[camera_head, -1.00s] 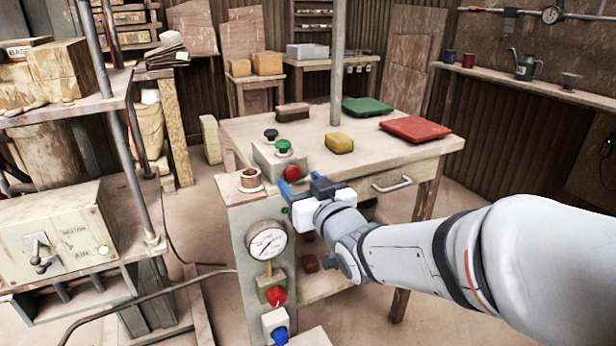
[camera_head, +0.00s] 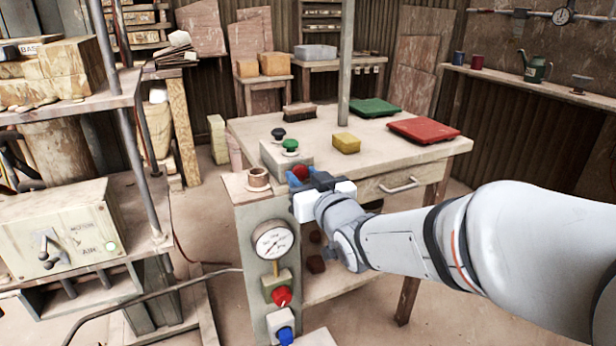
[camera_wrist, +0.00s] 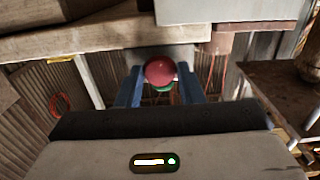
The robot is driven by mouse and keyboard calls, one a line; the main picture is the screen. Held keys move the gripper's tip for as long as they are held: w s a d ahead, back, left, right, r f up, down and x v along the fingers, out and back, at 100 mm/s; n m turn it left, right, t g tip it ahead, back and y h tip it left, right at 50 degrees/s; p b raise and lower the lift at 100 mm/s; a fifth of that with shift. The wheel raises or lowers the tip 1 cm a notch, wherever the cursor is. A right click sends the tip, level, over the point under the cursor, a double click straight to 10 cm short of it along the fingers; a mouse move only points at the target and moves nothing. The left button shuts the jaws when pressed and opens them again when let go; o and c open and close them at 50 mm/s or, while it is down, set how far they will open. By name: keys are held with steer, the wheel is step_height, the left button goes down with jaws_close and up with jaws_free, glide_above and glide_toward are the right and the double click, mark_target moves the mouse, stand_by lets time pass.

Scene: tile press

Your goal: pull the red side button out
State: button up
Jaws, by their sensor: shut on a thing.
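The red side button (camera_head: 300,171) is on the front side of a pale control box (camera_head: 270,156) at the bench's near left corner. How far the button stands out from the box is hidden.
A yellow block (camera_head: 346,143), a green tray (camera_head: 374,108) and a red tray (camera_head: 424,130) lie on the bench. A copper-coloured ring (camera_head: 258,178) stands left of my gripper, above a pressure gauge (camera_head: 274,241). A drawer handle (camera_head: 399,186) is right of my wrist.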

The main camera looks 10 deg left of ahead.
jaws_close()
steer(key=shift+s+d+f, duration=0.1)
steer(key=shift+s+d+b, duration=0.3)
steer(key=shift+s+b, duration=0.15)
steer(key=shift+b, duration=0.1)
steer(key=o, duration=0.9)
jaws_free()
steer(key=shift+s, duration=0.1)
steer(key=p+v, duration=0.1)
steer(key=v, duration=0.6)
steer(key=shift+s+d+p, duration=0.25)
steer(key=shift+s+p, duration=0.05)
steer(key=shift+p, duration=0.05)
